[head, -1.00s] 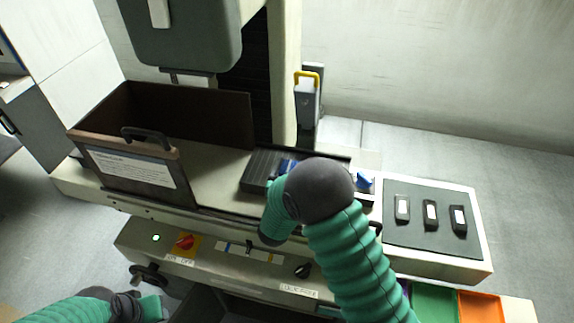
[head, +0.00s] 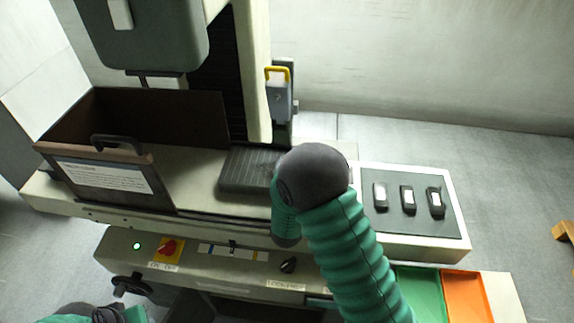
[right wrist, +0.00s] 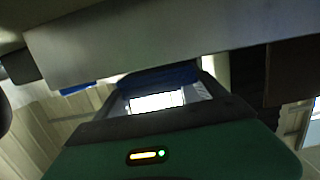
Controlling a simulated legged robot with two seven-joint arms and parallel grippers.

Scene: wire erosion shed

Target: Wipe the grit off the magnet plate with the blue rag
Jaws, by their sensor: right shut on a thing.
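The magnet plate (head: 240,182) is a dark ribbed slab on the machine bed in the head view. Faint marks show on its top near my arm; I cannot tell for sure that they are grit. My right arm covers the plate's right part and hides the right gripper in the head view. In the right wrist view my right gripper (right wrist: 160,86) is shut on the blue rag (right wrist: 157,75), which lies across its fingertips. Whether the rag touches the plate is hidden. My left forearm shows at the bottom left of the head view, its gripper out of frame.
A brown open-topped box (head: 110,172) with a handle stands left of the plate. The machine column (head: 252,75) rises behind it. A dark mat (head: 405,222) with 3 small black blocks lies at right. Green (head: 418,290) and orange (head: 470,292) trays sit at front right.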

